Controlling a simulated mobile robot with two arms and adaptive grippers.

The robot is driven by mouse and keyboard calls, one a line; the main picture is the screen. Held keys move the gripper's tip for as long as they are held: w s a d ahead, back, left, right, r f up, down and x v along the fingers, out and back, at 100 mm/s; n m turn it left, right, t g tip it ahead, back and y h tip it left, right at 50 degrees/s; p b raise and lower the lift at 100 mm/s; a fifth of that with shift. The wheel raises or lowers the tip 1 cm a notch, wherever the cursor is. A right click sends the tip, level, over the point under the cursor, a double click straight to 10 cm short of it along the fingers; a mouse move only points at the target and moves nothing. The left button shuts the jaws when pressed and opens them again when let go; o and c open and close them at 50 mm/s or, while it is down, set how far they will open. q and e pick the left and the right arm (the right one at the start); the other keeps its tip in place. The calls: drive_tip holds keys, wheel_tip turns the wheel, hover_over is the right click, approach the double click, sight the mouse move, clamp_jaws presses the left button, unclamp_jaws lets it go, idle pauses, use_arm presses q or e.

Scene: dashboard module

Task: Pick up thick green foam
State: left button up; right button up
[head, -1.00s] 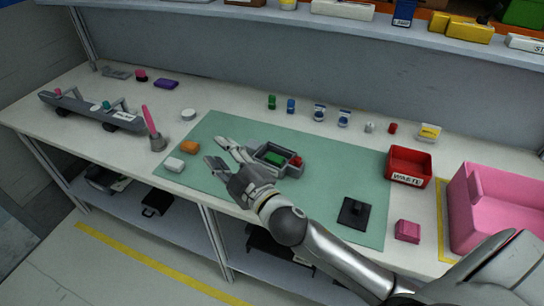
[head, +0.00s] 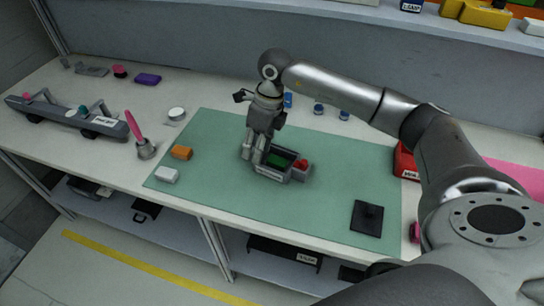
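A green piece (head: 280,159), possibly the thick green foam, lies inside a small dark grey open tray (head: 270,174) on the green mat. A red piece (head: 301,164) sits at the tray's right end. My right gripper (head: 252,160) points down at the tray's left end, its fingertips close to the wall. I cannot tell whether it touches the tray, and its fingers look close together with nothing clearly between them. The gripper hides part of the tray's left end. My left gripper is out of view.
On the mat (head: 215,195) are an orange block (head: 181,152), a white block (head: 166,174) and a black plate (head: 367,218). A grey dashboard part (head: 68,115) and a pink-handled tool (head: 134,128) stand left. My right arm covers much of the right side, partly hiding a red bin (head: 405,162).

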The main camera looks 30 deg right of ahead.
drive_tip(key=d+r+h, duration=0.1)
drive_tip(key=d+h, duration=0.2)
drive_tip(key=d, duration=0.4)
drive_tip(key=p, duration=0.1)
hover_over(276, 160)
drive_tip(key=shift+m, duration=0.3)
drive_tip(key=f, duration=0.4)
drive_tip(key=shift+s+d+f, duration=0.15)
drive_tip(key=shift+d+f, duration=0.05)
drive_tip(key=shift+d, duration=0.05)
drive_tip(key=f, duration=0.1)
drive_tip(key=f+p, duration=0.1)
drive_tip(key=f, duration=0.1)
drive_tip(key=f+p, duration=0.1)
drive_tip(key=shift+w+a+f, duration=0.2)
drive_tip(key=shift+a+f, duration=0.05)
drive_tip(key=shift+f, duration=0.65)
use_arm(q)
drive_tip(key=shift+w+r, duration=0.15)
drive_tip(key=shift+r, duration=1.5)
use_arm(e)
drive_tip(key=c, duration=0.4)
